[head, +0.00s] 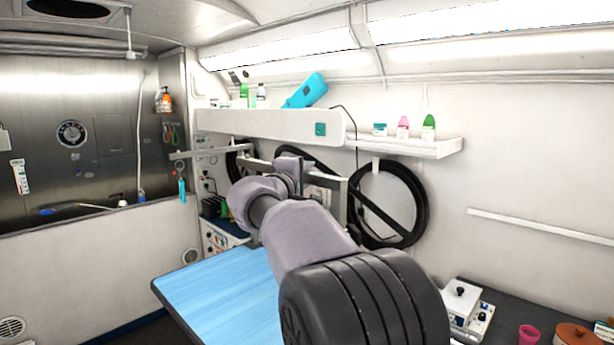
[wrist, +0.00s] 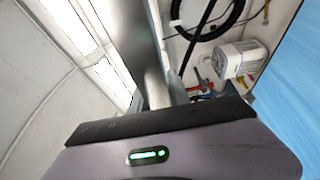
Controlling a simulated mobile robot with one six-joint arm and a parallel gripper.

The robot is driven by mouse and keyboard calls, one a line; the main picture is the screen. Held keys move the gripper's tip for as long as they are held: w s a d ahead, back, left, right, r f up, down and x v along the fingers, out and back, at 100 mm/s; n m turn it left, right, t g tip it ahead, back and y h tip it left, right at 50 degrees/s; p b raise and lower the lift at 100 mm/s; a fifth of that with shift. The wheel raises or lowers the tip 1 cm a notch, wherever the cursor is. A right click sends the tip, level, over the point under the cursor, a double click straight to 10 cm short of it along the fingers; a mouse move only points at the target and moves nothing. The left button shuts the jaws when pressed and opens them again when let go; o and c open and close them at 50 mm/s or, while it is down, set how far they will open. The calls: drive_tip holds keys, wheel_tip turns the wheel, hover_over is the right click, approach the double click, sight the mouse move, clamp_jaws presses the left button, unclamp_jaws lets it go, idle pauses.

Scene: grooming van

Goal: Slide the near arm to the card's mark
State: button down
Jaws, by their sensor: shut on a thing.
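My gripper (head: 289,166) is at the metal grooming frame above the far end of the blue table (head: 215,285), partly hidden by my own arm. A grey metal bar (wrist: 147,60) runs up from the gripper in the wrist view. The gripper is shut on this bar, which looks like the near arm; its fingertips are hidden. In the head view one horizontal metal bar (head: 215,151) reaches left, and an upright post (head: 341,205) stands right of the gripper. I cannot make out the card or its mark for certain.
A white shelf (head: 270,125) with bottles runs behind the frame. A black hose coil (head: 416,205) hangs on the wall. A teal item (head: 182,188) hangs at the left bar's end. A white box (wrist: 240,60) is close in the wrist view. A dark counter (head: 505,305) lies right.

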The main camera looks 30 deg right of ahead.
drive_tip(key=shift+f, duration=0.55)
drive_tip(key=c, duration=1.2)
unclamp_jaws()
drive_tip(key=b+v, duration=0.1)
drive_tip(key=v, duration=1.6)
drive_tip(key=shift+s, duration=0.2)
drive_tip(key=shift+a, duration=0.1)
